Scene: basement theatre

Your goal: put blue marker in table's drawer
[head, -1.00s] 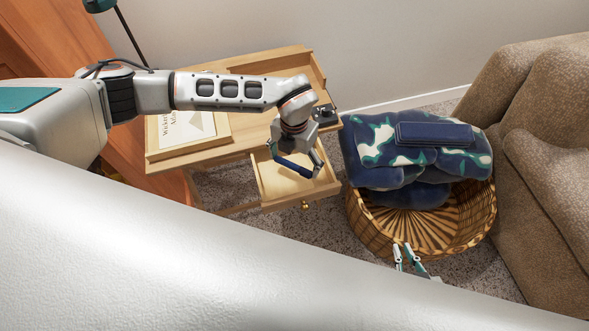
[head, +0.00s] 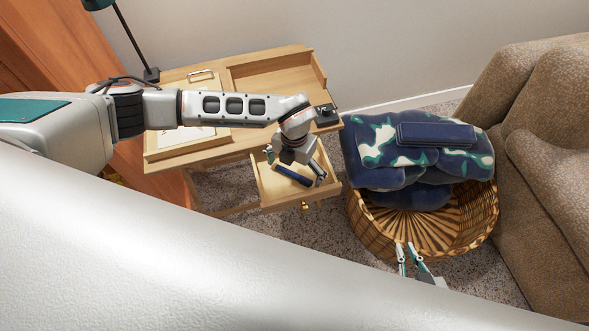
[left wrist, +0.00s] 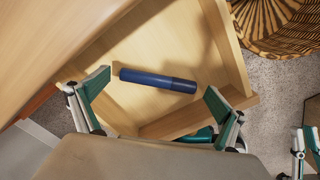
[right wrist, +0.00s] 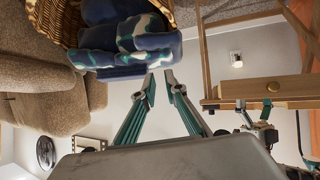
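The blue marker (head: 293,175) lies inside the open drawer (head: 325,189) of the wooden table (head: 217,75). In the left wrist view the marker (left wrist: 158,80) lies between my spread fingers, apart from both of them, with the drawer floor beneath it. My left gripper (head: 294,167) is open and empty, just above the drawer. It also shows in the left wrist view (left wrist: 152,95). My right gripper (head: 411,257) hangs in front of the wicker basket, its fingers a little apart and empty. It also shows in the right wrist view (right wrist: 161,80).
A wicker basket (head: 471,226) with blue patterned blankets (head: 415,150) stands right of the drawer, close to it. A brown armchair (head: 550,150) is at the far right. A framed board (head: 165,149), a lamp (head: 132,40) and a small dark object (head: 326,115) are on the table.

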